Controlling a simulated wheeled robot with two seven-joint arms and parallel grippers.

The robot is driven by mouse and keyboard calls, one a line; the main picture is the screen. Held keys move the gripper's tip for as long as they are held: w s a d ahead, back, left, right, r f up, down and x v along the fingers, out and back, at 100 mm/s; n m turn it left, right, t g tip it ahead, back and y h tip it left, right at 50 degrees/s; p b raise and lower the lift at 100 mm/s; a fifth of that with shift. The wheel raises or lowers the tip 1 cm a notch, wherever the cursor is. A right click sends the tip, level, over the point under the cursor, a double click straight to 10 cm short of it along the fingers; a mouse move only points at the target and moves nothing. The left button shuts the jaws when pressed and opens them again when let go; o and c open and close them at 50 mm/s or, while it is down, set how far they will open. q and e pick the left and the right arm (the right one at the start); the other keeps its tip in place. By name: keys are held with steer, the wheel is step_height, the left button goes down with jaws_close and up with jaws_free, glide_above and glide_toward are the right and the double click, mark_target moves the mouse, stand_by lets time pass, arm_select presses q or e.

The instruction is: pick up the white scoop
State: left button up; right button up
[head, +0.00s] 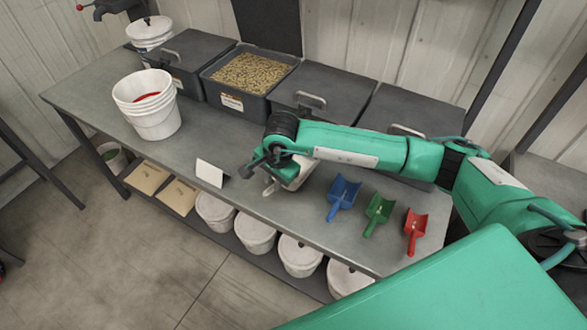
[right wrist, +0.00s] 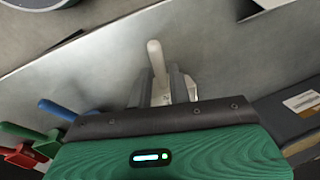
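The white scoop (head: 293,179) is on the grey workbench, partly hidden under my right gripper (head: 268,167) in the head view. In the right wrist view its pale handle (right wrist: 156,58) points away from the hand, between the two grey fingers of my right gripper (right wrist: 161,88). A bit of its white body shows beside the right-hand finger. The fingers are close to the handle on both sides, but I cannot tell whether they press on it. I cannot make out any lift off the bench. My left gripper is not in view.
Blue (head: 343,192), green (head: 378,212) and red (head: 415,228) scoops lie to the right on the bench. A white card (head: 209,173) stands to the left. White buckets (head: 150,117) and dark bins (head: 194,56), one with pellets (head: 250,72), stand behind.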

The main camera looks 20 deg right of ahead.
mark_target(274, 197)
steer(key=shift+w+a+f, duration=0.1)
steer(key=shift+f, duration=0.5)
steer(key=shift+f+p, duration=0.2)
steer(key=shift+p, duration=0.2)
steer(key=f+p, duration=0.1)
steer(key=f, duration=0.1)
steer(key=w+f+p, duration=0.1)
steer(key=f, duration=0.1)
steer(key=shift+d, duration=0.2)
steer(key=shift+f, duration=0.4)
steer(key=shift+c, duration=0.5)
jaws_close()
